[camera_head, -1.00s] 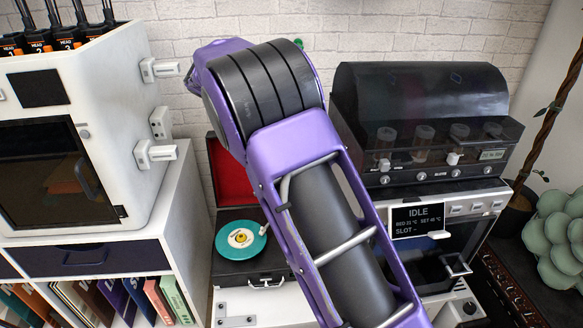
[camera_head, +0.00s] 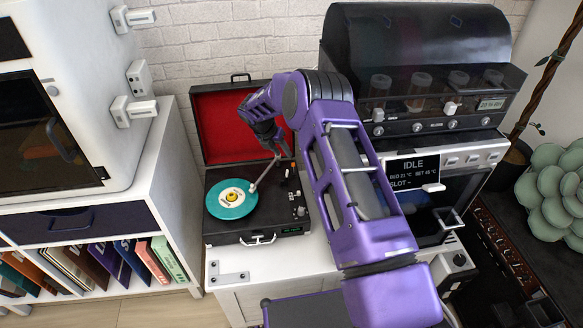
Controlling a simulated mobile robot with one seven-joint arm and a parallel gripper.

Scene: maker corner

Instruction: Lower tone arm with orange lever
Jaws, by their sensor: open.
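The record player (camera_head: 225,236) is an open black case with a red-lined lid, standing on a white cabinet. A teal record (camera_head: 229,199) lies on its platter at the left. The pale tone arm (camera_head: 263,175) slants from the back right toward the record; I cannot tell whether its tip touches it. A tiny orange spot, which looks like the orange lever (camera_head: 287,173), shows right of the tone arm. My gripper (camera_head: 278,152) is open and points down above the back right of the deck, close to the tone arm's rear end. Its fingertips are small and partly blurred into the parts behind.
A black-hooded machine (camera_head: 415,50) with a display reading IDLE (camera_head: 407,172) stands to the right, behind my arm. A white printer-like cabinet (camera_head: 75,100) stands at the left above a shelf of books (camera_head: 115,265). The deck's front edge is clear.

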